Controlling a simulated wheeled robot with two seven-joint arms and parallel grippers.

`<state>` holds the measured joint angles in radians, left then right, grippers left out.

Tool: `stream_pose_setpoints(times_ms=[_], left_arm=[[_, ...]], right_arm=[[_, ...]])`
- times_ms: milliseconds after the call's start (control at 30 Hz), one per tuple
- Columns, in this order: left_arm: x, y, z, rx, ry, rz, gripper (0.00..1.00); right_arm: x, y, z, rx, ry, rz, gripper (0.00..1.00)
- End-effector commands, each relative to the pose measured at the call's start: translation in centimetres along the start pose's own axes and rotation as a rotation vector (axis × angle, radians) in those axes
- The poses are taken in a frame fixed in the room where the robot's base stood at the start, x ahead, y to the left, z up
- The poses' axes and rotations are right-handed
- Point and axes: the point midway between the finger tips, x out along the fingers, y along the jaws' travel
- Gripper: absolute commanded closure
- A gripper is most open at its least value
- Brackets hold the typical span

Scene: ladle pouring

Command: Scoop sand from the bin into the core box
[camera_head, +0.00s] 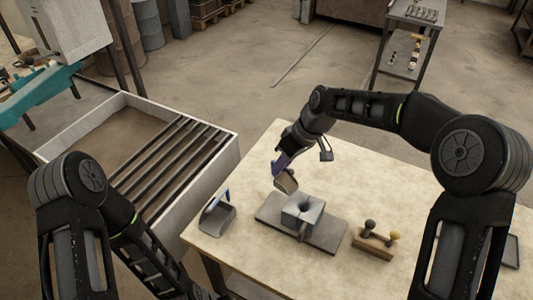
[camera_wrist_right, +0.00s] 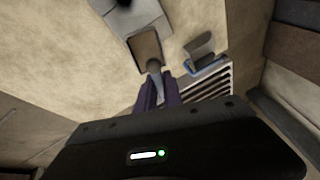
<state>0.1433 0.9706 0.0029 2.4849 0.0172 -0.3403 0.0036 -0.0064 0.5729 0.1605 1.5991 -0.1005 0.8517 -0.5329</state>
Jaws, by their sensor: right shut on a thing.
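My right gripper (camera_head: 282,164) is shut on the handle of a small ladle (camera_head: 287,183), which is above the table just behind and left of the core box. In the right wrist view my purple fingers (camera_wrist_right: 160,94) close around the grey handle, and the ladle's squarish bowl (camera_wrist_right: 147,48) shows a brown, sand-coloured inside. The core box (camera_head: 303,208), a grey block with a round opening on top, stands on a grey plate (camera_head: 326,237). The sand bin (camera_head: 236,143) is a pale-walled box at the left with brown sand (camera_head: 125,135) inside. My left gripper is out of view.
Dark slats (camera_head: 170,160) cover the bin's right part. The table (camera_head: 255,265) is bare in front.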

Motion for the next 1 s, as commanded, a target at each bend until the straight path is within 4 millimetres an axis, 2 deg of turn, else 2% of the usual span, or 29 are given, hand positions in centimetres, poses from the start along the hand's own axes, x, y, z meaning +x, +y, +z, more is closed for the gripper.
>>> stream_pose_setpoints(times_ms=[100, 300, 767, 1000], left_arm=[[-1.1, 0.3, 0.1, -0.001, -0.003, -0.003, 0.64], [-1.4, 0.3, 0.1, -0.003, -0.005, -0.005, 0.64], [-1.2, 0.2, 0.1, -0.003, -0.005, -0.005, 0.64], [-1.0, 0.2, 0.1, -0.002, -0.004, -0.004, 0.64]], right_arm=[[0.1, -1.6, -2.0, -0.12, -0.023, -0.047, 1.0], [-0.1, -2.6, -3.5, -0.209, -0.042, -0.076, 1.0], [-0.1, -2.6, -3.4, -0.212, -0.043, -0.076, 1.0], [-0.4, -2.3, -2.4, -0.212, -0.036, -0.077, 1.0]])
